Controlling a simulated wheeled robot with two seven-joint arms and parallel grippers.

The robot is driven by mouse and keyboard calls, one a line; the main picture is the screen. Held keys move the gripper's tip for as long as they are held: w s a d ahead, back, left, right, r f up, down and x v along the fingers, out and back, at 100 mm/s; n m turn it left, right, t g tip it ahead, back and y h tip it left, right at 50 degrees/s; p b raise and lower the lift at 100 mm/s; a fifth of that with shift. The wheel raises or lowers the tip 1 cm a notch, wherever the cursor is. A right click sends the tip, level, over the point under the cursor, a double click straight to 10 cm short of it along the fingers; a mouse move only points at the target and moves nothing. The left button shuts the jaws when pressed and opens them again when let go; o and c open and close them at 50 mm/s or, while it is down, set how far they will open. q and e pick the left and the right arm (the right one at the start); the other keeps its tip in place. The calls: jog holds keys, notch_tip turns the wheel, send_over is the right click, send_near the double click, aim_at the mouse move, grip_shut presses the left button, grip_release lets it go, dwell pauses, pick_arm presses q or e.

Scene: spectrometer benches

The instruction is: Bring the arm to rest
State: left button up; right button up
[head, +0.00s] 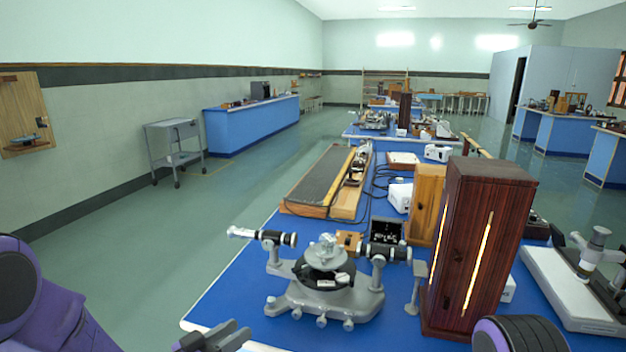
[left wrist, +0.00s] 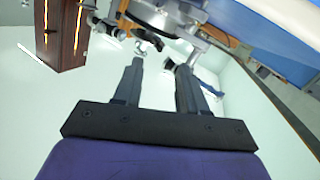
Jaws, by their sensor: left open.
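My left gripper (head: 218,337) is at the bottom of the head view, low beside the near left corner of the blue bench (head: 235,285). In the left wrist view its two dark fingers (left wrist: 160,68) stand apart with nothing between them. The grey spectrometer (head: 325,285) stands on the bench to the right of the gripper, apart from it in the head view. Part of it shows beyond the fingers in the left wrist view (left wrist: 165,20). My right gripper is not in view.
A tall dark wooden lamp box (head: 485,245) with glowing slits stands right of the spectrometer. A grey instrument (head: 575,280) on a pale base is at the far right. A long wooden-framed board (head: 325,180) lies behind. The floor left of the bench is clear up to a trolley (head: 173,140).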

pick_arm(q)
jog(key=s+a+f+n+g+y, duration=0.1)
jog(key=s+a+f+n+y, duration=0.4)
jog(key=f, duration=0.4)
jog(key=s+a+f+n+g+y, duration=0.2)
jog(key=s+a+f+n+y, duration=0.3)
jog(key=f, duration=0.4)
jog(key=s+a+f+n+g+y, duration=0.1)
jog(key=s+f+g+y, duration=0.1)
jog(key=s, duration=0.9)
jog(key=s+a+f+g+y, duration=0.2)
jog(key=s+f+g, duration=0.2)
jog(key=s+f, duration=0.3)
jog(key=s, duration=0.4)
jog(key=shift+a+f+n+g, duration=0.25)
jog(key=shift+f+n+g, duration=0.05)
jog(key=shift+n+g, duration=0.1)
